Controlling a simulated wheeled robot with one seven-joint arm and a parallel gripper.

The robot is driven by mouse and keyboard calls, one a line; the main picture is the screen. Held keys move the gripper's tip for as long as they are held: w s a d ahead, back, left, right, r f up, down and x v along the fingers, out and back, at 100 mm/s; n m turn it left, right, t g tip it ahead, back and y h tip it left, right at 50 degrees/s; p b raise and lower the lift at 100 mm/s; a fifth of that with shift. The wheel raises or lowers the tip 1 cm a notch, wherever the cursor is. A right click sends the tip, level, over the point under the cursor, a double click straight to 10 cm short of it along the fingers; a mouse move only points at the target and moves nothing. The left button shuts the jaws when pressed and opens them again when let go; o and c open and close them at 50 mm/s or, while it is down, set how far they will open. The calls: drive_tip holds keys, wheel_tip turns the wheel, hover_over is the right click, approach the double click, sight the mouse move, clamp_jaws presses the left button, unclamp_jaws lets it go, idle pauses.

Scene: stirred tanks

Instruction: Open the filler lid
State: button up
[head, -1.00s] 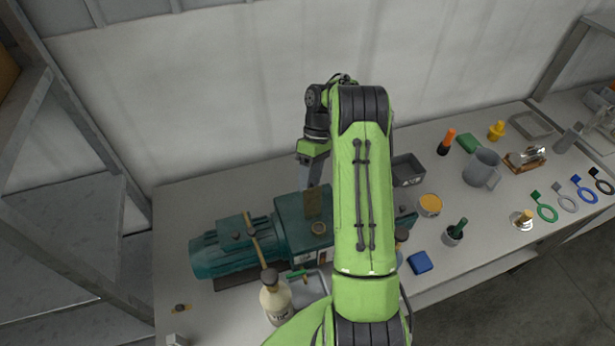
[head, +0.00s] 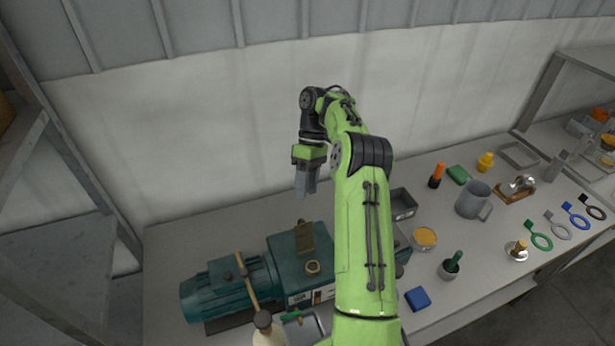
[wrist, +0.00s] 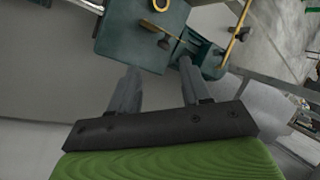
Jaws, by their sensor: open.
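A teal pump (head: 290,290) lies on the bench. On its top, a brownish flap (head: 304,236), which looks like the filler lid, stands up behind a round brass-coloured neck (head: 313,267). My gripper (head: 306,192) points down, above and behind the flap, apart from it. In the wrist view, my gripper (wrist: 160,72) is open with nothing between its fingers. The pump's teal body (wrist: 125,45) shows beyond the fingertips, with the flap (wrist: 150,27) and the brass neck (wrist: 162,5) at the top edge.
A bottle (head: 267,335) stands in front. A grey tray (head: 402,204), an amber-filled dish (head: 425,238), a blue block (head: 417,299) and a grey mug (head: 473,200) are to the right. The wall is behind the bench; space above the pump is clear.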

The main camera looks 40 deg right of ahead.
drive_tip(key=shift+v, duration=1.7)
